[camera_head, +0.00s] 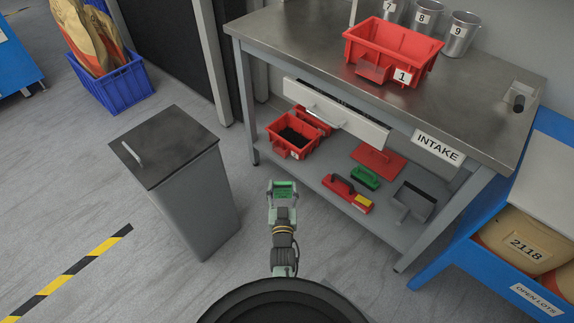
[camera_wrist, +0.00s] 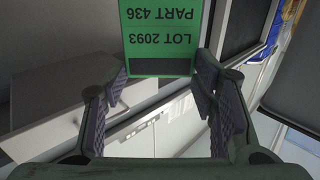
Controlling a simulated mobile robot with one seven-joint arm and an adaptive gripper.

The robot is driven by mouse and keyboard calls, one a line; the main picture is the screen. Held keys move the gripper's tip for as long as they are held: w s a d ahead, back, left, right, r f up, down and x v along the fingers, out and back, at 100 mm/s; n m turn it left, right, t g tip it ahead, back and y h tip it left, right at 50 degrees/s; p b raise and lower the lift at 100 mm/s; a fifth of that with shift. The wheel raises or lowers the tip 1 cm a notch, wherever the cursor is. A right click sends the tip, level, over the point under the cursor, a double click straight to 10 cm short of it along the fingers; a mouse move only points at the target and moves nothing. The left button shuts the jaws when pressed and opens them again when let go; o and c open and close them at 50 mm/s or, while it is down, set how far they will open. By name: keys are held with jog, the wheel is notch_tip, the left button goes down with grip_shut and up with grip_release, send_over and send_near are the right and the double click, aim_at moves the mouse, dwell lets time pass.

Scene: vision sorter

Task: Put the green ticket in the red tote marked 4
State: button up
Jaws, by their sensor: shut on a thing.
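The green ticket (camera_wrist: 163,38) is in my gripper in the wrist view, its print "LOT 2093 PART 436" upside down. It also shows as a small green patch in the head view (camera_head: 284,187). My gripper (camera_head: 284,193) is shut on it, in front of the workbench and to the right of the grey bin. The fingers also show in the wrist view (camera_wrist: 160,82). A red tote (camera_head: 392,50) on the bench top is marked 1. I see no tote marked 4.
The INTAKE workbench (camera_head: 290,32) has a partly open drawer (camera_head: 334,118). A lidded grey bin (camera_head: 200,205) stands left of my gripper.

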jog(key=shift+s+a+f+y, duration=0.15)
jog(key=shift+s+f, duration=0.1)
jog(key=shift+f, duration=0.35)
jog(key=shift+s+a+f+y, duration=0.1)
jog(key=shift+s+f+y, duration=0.1)
jog(key=shift+f, duration=0.4)
